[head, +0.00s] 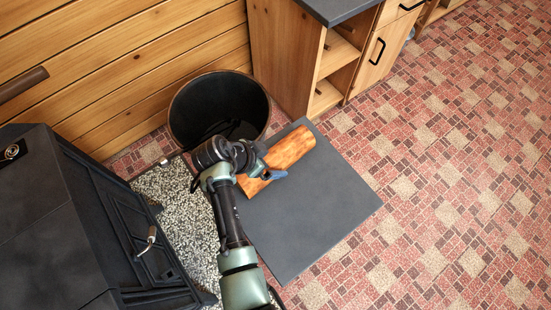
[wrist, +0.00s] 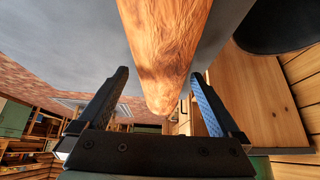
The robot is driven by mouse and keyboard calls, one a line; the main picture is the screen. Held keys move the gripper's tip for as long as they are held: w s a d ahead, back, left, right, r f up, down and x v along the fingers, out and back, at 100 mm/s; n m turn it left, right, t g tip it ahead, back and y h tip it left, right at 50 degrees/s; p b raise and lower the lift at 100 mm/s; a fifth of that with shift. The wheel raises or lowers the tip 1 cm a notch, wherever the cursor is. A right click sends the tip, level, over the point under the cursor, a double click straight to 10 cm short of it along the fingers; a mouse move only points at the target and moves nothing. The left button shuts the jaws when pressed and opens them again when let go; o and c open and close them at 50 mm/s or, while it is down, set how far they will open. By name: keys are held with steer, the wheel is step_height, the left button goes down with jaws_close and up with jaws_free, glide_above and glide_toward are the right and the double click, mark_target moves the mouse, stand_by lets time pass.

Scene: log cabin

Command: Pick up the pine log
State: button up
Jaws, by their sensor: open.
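The pine log (head: 291,151) is orange-brown and lies on its side on a dark grey slab (head: 318,217) on the floor. My gripper (head: 270,174) is at the log's lower-left end in the head view, and my wrist hides part of that end. In the wrist view the log (wrist: 168,50) reaches in from the top, with its near end between the two fingers of my gripper (wrist: 163,100). The fingers stand apart on either side of the log, with a visible gap at each side. The gripper is open.
A black round bin (head: 222,100) stands just behind my wrist. A black stove (head: 75,220) with a handle is at the left, on a speckled pad (head: 180,200). A wooden cabinet (head: 290,60) stands at the back. The tiled floor (head: 440,170) at the right is clear.

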steer(key=shift+x, duration=1.05)
jaws_close()
